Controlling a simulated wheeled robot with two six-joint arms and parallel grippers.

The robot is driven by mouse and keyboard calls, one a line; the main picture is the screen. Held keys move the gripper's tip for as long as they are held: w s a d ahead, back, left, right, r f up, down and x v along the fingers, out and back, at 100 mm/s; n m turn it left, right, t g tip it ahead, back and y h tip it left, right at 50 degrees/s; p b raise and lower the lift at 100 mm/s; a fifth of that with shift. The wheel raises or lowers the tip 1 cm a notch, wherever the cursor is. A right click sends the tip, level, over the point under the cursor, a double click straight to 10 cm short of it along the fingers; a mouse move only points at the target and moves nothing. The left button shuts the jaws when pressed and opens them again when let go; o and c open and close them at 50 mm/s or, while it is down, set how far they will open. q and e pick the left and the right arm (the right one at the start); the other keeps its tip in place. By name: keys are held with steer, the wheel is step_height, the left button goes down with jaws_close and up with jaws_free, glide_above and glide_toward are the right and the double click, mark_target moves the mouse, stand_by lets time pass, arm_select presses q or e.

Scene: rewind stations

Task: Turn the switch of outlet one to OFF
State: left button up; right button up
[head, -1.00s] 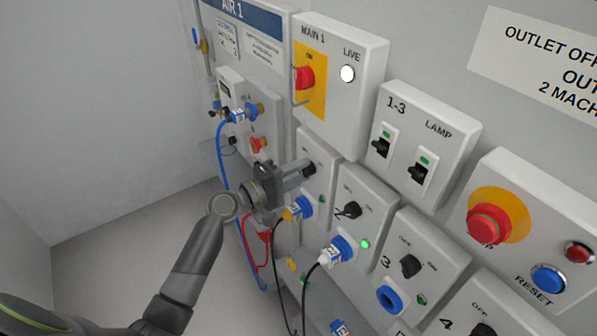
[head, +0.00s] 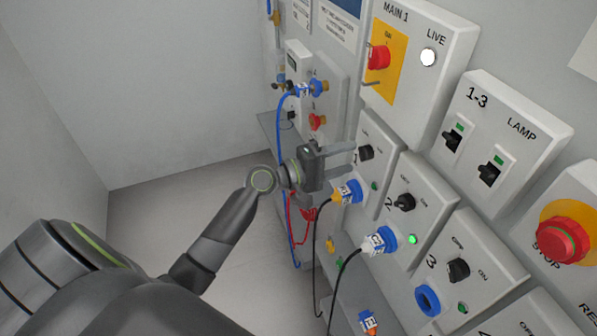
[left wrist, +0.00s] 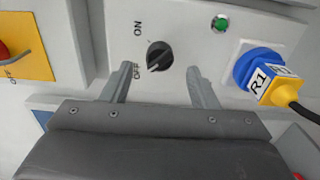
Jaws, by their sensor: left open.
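The black switch knob of outlet one (head: 366,153) is on its grey box. In the left wrist view the knob (left wrist: 159,57) has its white pointer mark turned to the lower left, towards the OFF label (left wrist: 136,71); the ON label (left wrist: 138,28) is above. My left gripper (head: 346,162) is open in front of the box. In the left wrist view its fingertips (left wrist: 160,70) lie either side of the knob, with gaps on both sides. The outlet one lamp (left wrist: 220,24) looks dark green. My right gripper is not in view.
The blue and yellow plug R1 (left wrist: 264,76) sits in the outlet one socket beside the knob. Outlet two's knob (head: 404,202) and plug (head: 380,240) are below right, with a bright green lamp (head: 412,239). The MAIN 1 box (head: 415,70) is above. Cables hang below.

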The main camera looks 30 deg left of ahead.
arm_select(q)
steer(key=b+v, duration=0.5)
steer(key=v, duration=0.9)
steer(key=shift+a, duration=0.1)
steer(key=shift+f, duration=0.1)
